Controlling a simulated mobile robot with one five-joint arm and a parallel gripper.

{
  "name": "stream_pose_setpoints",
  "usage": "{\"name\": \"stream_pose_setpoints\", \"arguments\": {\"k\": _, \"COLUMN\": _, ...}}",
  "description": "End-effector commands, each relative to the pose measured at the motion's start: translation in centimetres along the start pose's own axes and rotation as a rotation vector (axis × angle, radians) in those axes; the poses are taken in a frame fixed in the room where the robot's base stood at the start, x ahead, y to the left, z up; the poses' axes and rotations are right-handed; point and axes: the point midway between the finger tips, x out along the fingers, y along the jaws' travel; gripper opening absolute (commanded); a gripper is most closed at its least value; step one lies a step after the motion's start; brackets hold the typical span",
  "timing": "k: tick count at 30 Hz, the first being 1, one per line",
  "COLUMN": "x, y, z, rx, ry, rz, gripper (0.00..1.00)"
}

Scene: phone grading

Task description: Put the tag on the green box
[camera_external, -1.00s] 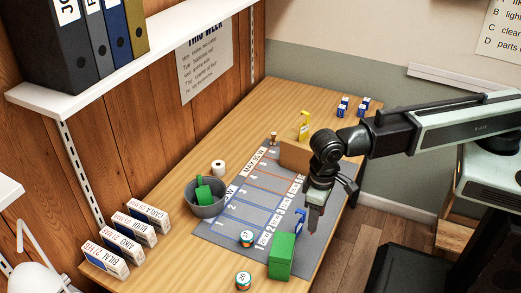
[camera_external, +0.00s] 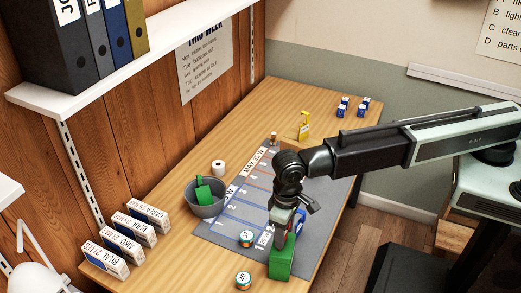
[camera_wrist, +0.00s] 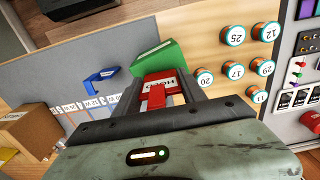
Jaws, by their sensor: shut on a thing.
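The green box (camera_external: 280,268) stands near the front right edge of the desk, by the grey mat's corner. It also shows in the wrist view (camera_wrist: 158,57), just beyond my fingers. My gripper (camera_external: 279,240) is directly over the box in the external view, pointing down. In the wrist view my gripper (camera_wrist: 162,90) is shut on a red tag (camera_wrist: 157,100) with a white lettered label. The tag's far end overlaps the box's near side in that view. I cannot tell whether the tag touches the box. The gripper hides part of the box in the external view.
A blue stand (camera_wrist: 100,77) is left of the box in the wrist view. Numbered round discs (camera_wrist: 233,36) lie to its right. A grey bowl (camera_external: 207,210) holding a green item and white name boxes (camera_external: 104,259) stand farther left on the desk. A brown block (camera_wrist: 28,135) is at lower left.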

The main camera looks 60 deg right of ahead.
Motion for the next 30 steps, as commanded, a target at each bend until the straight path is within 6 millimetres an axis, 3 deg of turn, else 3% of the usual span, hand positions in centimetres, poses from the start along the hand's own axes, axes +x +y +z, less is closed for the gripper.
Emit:
{"name": "stream_pose_setpoints", "arguments": {"k": 5, "x": 0.3, "y": 0.0, "z": 0.0, "rx": 0.000, "ry": 0.000, "rz": 0.000, "gripper": 0.04}}
{"name": "stream_pose_setpoints", "arguments": {"k": 6, "x": 0.3, "y": 0.0, "z": 0.0, "rx": 0.000, "ry": 0.000, "rz": 0.000, "gripper": 0.51}}
{"name": "stream_pose_setpoints", "arguments": {"k": 8, "x": 0.2, "y": 0.0, "z": 0.0, "rx": 0.000, "ry": 0.000, "rz": 0.000, "gripper": 0.68}}
{"name": "stream_pose_setpoints", "arguments": {"k": 9, "x": 0.2, "y": 0.0, "z": 0.0, "rx": 0.000, "ry": 0.000, "rz": 0.000, "gripper": 0.70}}
{"name": "stream_pose_setpoints", "arguments": {"k": 20, "x": -0.2, "y": 0.0, "z": 0.0, "rx": 0.000, "ry": 0.000, "rz": 0.000, "gripper": 0.70}}
{"name": "stream_pose_setpoints", "arguments": {"k": 26, "x": -2.6, "y": 0.0, "z": 0.0, "rx": 0.000, "ry": 0.000, "rz": 0.000, "gripper": 0.70}}
{"name": "stream_pose_setpoints", "arguments": {"k": 30, "x": -5.6, "y": 0.0, "z": 0.0, "rx": 0.000, "ry": 0.000, "rz": 0.000, "gripper": 0.70}}
